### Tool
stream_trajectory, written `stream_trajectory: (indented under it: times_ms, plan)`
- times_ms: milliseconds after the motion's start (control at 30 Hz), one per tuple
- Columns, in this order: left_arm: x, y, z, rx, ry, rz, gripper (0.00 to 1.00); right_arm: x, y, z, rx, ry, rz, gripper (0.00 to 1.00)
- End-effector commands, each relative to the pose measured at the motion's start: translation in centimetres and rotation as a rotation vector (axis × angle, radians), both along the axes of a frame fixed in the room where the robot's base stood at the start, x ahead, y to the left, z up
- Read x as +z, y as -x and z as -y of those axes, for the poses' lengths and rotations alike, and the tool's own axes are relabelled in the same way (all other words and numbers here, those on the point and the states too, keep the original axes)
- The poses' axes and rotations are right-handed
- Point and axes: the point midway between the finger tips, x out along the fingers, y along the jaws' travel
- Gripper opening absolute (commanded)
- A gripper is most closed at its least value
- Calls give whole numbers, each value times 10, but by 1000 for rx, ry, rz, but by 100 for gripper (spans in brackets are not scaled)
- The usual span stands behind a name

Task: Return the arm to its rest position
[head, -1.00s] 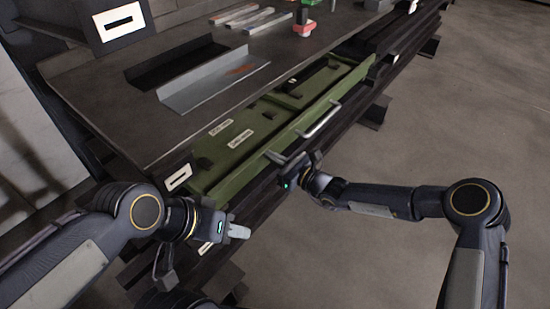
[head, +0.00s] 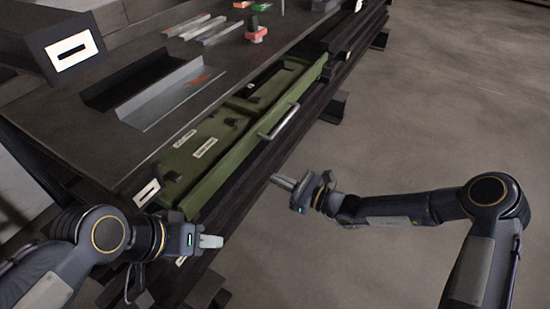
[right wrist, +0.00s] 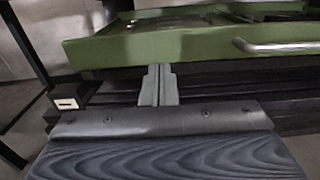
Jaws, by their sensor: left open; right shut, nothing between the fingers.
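My right gripper (head: 284,183) is shut with nothing between its fingers. It is out over the floor, to the right of the green drawer (head: 235,165) and apart from it. The right wrist view shows its closed fingers (right wrist: 158,86) below the drawer's green front (right wrist: 150,45). The drawer's metal handle (head: 279,122) is clear of both grippers, and it also shows in the right wrist view (right wrist: 275,46). My left gripper (head: 208,241) is at the lower left, near the drawer's near end. It is open and empty, though the gap between its fingers is hard to see.
The dark workbench (head: 95,140) fills the left, with a grey angled tray (head: 165,100) and a red-based object (head: 256,33) on it. A dark box with a white label (head: 74,51) stands at the bench's far left. The floor (head: 430,120) at right is open.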

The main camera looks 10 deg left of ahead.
Motion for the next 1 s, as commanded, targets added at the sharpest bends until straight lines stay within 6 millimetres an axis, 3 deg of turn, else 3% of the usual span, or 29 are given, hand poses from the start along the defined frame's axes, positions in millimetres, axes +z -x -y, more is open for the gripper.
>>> stream_trajectory:
  times_ms: [233, 367, 500, 700, 1000]
  plan:
    - [0, 0, 0, 0, 0, 0, 42, 3, 1, 3, 6, 6, 14, 0]
    - [0, 0, 0, 0, 0, 0, 42, 27, 9, 17, 53, 64, 136, 0]
    - [0, 0, 0, 0, 0, 0, 42, 69, 36, 49, 165, 210, 395, 0]
    - [0, 0, 0, 0, 0, 0, 42, 114, 90, 108, 338, 482, 762, 0]
    - [0, 0, 0, 0, 0, 0, 42, 142, 177, 209, 551, 942, 1164, 0]
